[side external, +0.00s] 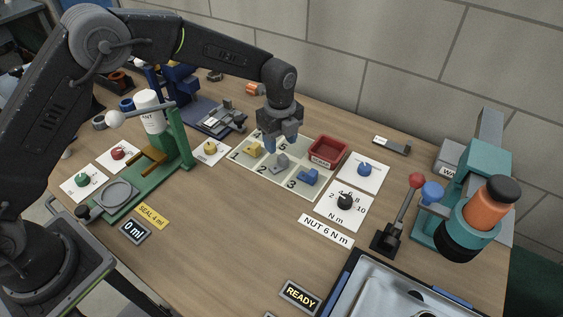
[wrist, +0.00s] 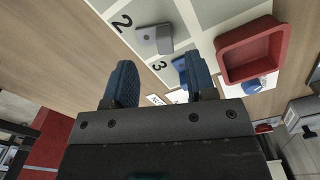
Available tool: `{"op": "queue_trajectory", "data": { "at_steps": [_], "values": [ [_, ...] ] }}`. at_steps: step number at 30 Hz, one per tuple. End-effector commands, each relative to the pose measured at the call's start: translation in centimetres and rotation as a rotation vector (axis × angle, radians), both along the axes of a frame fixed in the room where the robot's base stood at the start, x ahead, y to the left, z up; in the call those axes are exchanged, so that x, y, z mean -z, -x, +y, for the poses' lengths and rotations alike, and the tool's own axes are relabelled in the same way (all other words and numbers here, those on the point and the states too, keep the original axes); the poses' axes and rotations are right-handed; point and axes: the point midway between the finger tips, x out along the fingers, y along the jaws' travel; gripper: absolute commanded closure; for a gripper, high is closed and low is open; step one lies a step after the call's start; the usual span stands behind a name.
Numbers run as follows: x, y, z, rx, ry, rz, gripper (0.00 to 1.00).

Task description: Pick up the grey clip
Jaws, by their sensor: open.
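The grey clip (side external: 281,161) lies on the white numbered mat (side external: 243,168), in the cell marked 2. It also shows in the wrist view (wrist: 153,40), beyond the fingertips. My gripper (side external: 279,147) is open and empty, with its blue fingers pointing down just above the grey clip. In the wrist view my gripper (wrist: 160,78) shows its two fingers spread apart, with the clip apart from them. A yellow clip (side external: 254,148) lies in the cell marked 1, and a blue clip (side external: 309,178) in the cell marked 3.
A red tray (side external: 328,150) stands at the mat's back right, close to my gripper. A green stand (side external: 180,142) with a white bottle is at left. A teal machine (side external: 465,190) and a red-knobbed lever (side external: 415,182) stand at right.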

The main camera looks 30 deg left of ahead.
Motion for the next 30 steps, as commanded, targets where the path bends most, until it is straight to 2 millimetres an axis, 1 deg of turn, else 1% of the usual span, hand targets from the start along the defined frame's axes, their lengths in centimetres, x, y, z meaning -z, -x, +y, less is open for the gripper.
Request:
{"op": "queue_trajectory", "data": {
  "at_steps": [1, 5, 7, 12, 15, 19, 24, 26, 30],
  "values": [
    [0.5, 0.0, 0.0, 0.0, 0.0, 0.001, 0.49],
    [1.2, 0.0, 0.0, -0.001, 0.0, 0.001, 0.49],
    [1.9, -0.1, -0.1, -0.001, 0.0, 0.001, 0.49],
    [4.4, -0.4, -0.4, -0.001, -0.001, 0.003, 0.49],
    [5.6, -0.4, -0.3, -0.001, -0.001, 0.002, 0.49],
    [6.2, -0.4, -0.3, -0.001, 0.0, -0.001, 0.49],
    [6.2, -0.4, -0.3, -0.001, 0.0, -0.001, 0.49],
    [6.2, -0.4, -0.3, -0.001, 0.0, -0.001, 0.53],
    [6.1, -0.4, -0.3, -0.001, 0.0, -0.001, 0.66]
  ]
}}
